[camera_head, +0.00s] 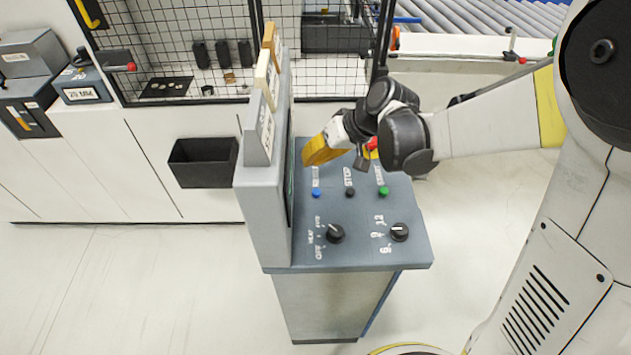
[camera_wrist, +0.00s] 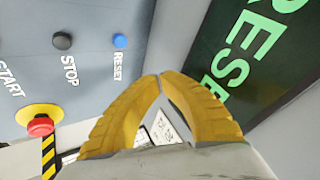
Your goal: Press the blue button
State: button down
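The blue button (camera_head: 316,193) is on the grey panel top (camera_head: 365,262), with a RESET label behind it. In the wrist view the blue button (camera_wrist: 120,41) is just up and left of my yellow fingertips. My gripper (camera_head: 305,153) is above the rear left of the panel, close to the upright screen housing (camera_head: 262,195) and apart from the button. In the wrist view my gripper's fingertips (camera_wrist: 160,75) meet, with nothing between them.
A black STOP button (camera_head: 350,192) and a green START button (camera_head: 384,191) sit right of the blue one. Two black knobs (camera_head: 335,234) are in front. A red emergency button (camera_wrist: 41,126) is behind. The screen (camera_wrist: 270,50) shows green letters.

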aim_at(312, 191)
jog(key=shift+f, duration=0.15)
notch_tip(312, 191, down, 8)
jog(key=b, duration=0.6)
jog(key=shift+f+b, duration=0.25)
jog(key=shift+b, duration=0.15)
dwell(1.0)
jog(key=shift+f+b, duration=0.45)
jog(key=shift+f+b, duration=0.45)
dwell(0.5)
jog(key=shift+r, duration=0.15)
jog(key=shift+r+p, duration=0.65)
jog(key=shift+r, duration=0.1)
